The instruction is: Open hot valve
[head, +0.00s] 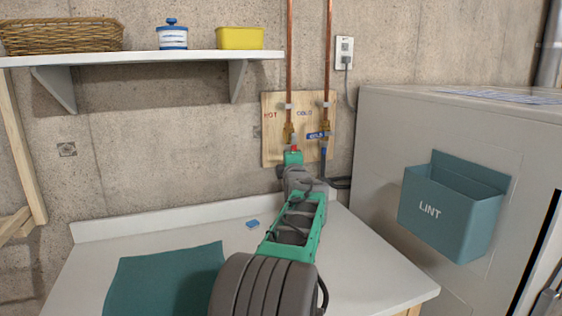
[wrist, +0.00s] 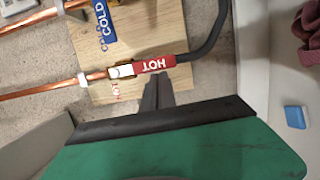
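The hot valve has a red handle marked HOT (wrist: 153,65) on a brass body, and the handle lies in line with its copper pipe. In the head view only a bit of the red handle (head: 295,149) shows above my gripper (head: 293,157). The wrist view shows my gripper's dark fingers (wrist: 158,92) together, with no clear gap between them. Their tips are by the edge of the red handle, near its middle. I cannot tell whether they touch it. Nothing shows between the fingers.
The cold valve's blue handle (head: 318,135) sits crosswise on its pipe, close to the right. A wooden board (head: 272,140) backs both valves. A grey machine with a teal lint bin (head: 452,210) stands right. A shelf (head: 130,58) hangs upper left. The counter (head: 375,265) is mostly clear.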

